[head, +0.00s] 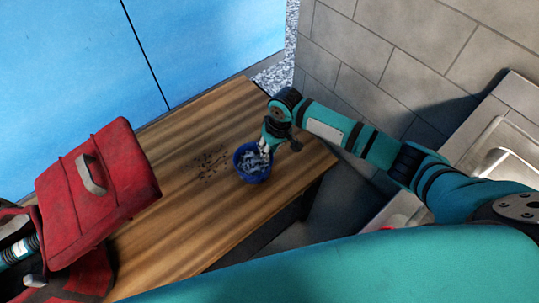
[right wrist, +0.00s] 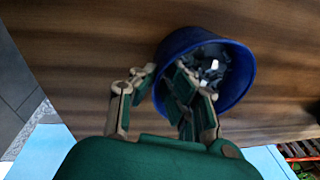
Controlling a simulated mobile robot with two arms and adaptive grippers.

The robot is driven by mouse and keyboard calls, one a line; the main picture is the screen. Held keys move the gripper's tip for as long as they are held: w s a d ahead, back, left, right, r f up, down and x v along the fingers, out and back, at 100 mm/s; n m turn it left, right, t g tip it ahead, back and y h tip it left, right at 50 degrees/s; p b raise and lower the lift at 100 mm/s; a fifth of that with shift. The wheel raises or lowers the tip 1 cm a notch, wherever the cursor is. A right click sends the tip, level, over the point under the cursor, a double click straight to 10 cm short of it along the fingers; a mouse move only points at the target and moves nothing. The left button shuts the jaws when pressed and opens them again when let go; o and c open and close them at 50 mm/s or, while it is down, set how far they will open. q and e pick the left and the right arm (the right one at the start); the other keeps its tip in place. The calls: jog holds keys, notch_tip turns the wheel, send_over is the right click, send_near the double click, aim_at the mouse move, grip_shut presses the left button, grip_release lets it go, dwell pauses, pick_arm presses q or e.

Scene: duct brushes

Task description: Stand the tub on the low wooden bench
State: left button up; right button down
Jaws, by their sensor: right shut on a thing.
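The tub (head: 243,170) is a small blue round container with grey and pale bits inside, and it stands roughly upright at the right part of the low wooden bench (head: 215,215). I cannot tell whether its base touches the wood. My right gripper (head: 264,147) is shut on the tub's rim. The right wrist view shows the tub (right wrist: 243,82) with fingers of my right gripper (right wrist: 164,82) at its near wall, some of them inside the rim.
A red bag (head: 115,185) with a grey handle covers the bench's left end. Dark crumbs (head: 208,162) lie left of the tub. A blue panel (head: 200,40) stands behind, a grey tiled wall (head: 400,50) and a sink (head: 510,150) at right. The bench's middle front is clear.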

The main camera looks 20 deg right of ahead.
jog(key=shift+r, duration=0.1)
jog(key=c, duration=1.4)
grip_release()
jog(key=shift+c, duration=0.2)
notch_tip(320, 180, up, 12)
jog(key=d+p, duration=0.1)
jog(key=d, duration=0.1)
jog(key=shift+s, duration=0.4)
